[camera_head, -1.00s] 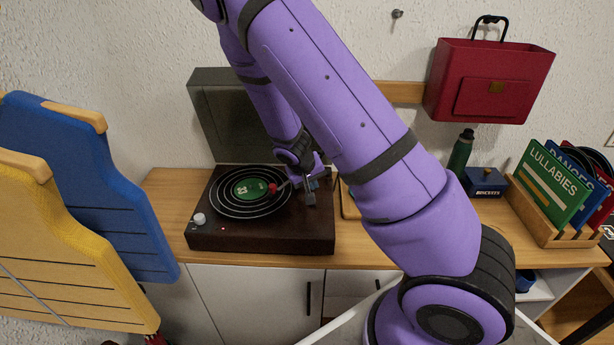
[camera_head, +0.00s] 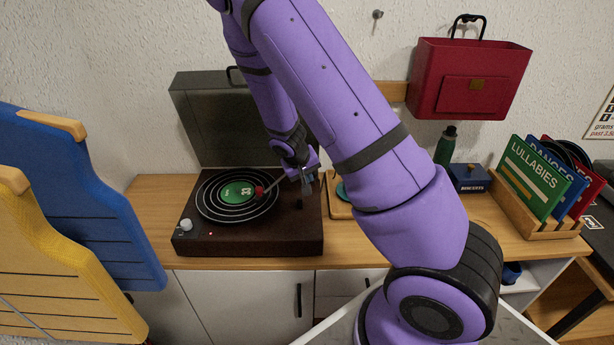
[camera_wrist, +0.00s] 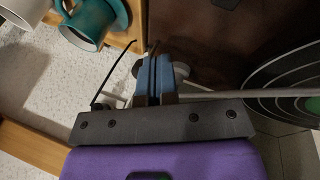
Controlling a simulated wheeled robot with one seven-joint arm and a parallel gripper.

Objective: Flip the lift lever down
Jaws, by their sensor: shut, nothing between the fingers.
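The record player (camera_head: 250,236) stands on the wooden counter with its lid raised. A black record with a green label (camera_head: 237,190) lies on its platter, and the tonearm's red head (camera_head: 260,191) is over or on the record; I cannot tell if it touches. My gripper (camera_head: 307,184) is shut and empty at the right side of the player, by the tonearm base. In the wrist view its fingers (camera_wrist: 153,78) are together beside the pale tonearm tube (camera_wrist: 220,94) and a round grey part (camera_wrist: 180,70). The lift lever cannot be made out clearly; my fingers may hide it.
A white knob (camera_head: 186,224) is at the player's front left. A green bottle (camera_head: 446,146), a blue box (camera_head: 469,178) and a record rack (camera_head: 540,222) are farther right. Yellow and blue chair-like panels (camera_head: 75,200) stand at left.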

